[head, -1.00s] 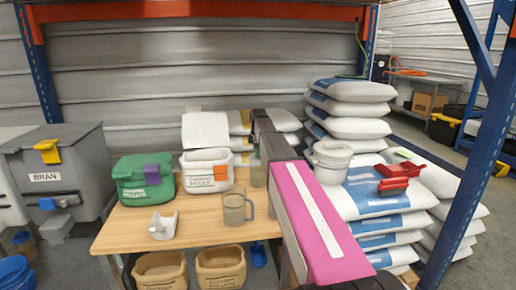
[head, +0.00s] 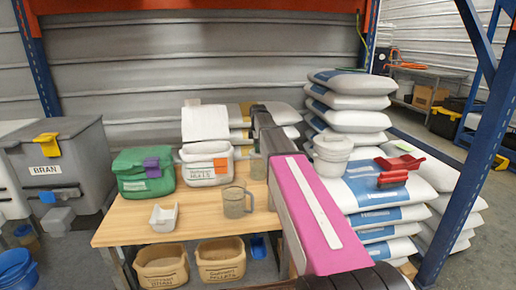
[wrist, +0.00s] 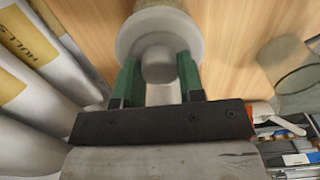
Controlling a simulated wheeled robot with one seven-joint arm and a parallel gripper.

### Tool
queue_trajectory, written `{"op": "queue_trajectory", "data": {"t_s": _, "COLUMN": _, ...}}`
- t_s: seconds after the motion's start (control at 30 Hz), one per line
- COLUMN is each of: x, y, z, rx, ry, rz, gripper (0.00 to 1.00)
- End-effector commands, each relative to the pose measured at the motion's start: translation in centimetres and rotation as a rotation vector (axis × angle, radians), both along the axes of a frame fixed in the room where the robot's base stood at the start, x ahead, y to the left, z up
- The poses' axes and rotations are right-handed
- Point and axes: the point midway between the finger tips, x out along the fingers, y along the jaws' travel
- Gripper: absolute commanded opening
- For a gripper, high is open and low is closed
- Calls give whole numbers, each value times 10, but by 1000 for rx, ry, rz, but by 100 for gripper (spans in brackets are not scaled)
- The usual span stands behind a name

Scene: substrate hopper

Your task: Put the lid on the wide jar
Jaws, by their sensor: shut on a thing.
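In the wrist view my gripper (wrist: 159,72) has its two green fingers shut on the grey knob of a round, pale grey lid (wrist: 128,38). A brownish round shape shows just past the lid at the top edge; I cannot tell whether the lid touches it. In the head view a translucent jar (head: 258,168) stands at the back right of the table, partly hidden by my arm. I cannot tell for certain that it is the wide jar. The gripper and lid are hidden behind my arm there.
A translucent mug (head: 236,203), white scoop (head: 164,217), green bin (head: 143,178) and white bin (head: 206,168) stand on the wooden table (head: 200,229). Sacks (head: 345,140) with a white bucket (head: 331,153) and red scoop (head: 393,178) lie right. The table's front middle is clear.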

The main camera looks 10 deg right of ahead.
Motion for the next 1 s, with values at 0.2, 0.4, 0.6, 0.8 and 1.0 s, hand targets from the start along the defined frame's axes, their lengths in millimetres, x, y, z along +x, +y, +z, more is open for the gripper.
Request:
{"op": "queue_trajectory", "data": {"t_s": 0.2, "x": 0, "y": 0, "z": 0, "rx": 0, "ry": 0, "rz": 0, "gripper": 14}}
{"op": "queue_trajectory", "data": {"t_s": 0.4, "x": 0, "y": 0, "z": -3, "rx": 0, "ry": 0, "rz": 0, "gripper": 14}}
{"op": "queue_trajectory", "data": {"t_s": 0.6, "x": 0, "y": 0, "z": -6, "rx": 0, "ry": 0, "rz": 0, "gripper": 14}}
{"op": "queue_trajectory", "data": {"t_s": 0.8, "x": 0, "y": 0, "z": -6, "rx": 0, "ry": 0, "rz": 0, "gripper": 14}}
{"op": "queue_trajectory", "data": {"t_s": 1.0, "x": 0, "y": 0, "z": -6, "rx": 0, "ry": 0, "rz": 0, "gripper": 14}}
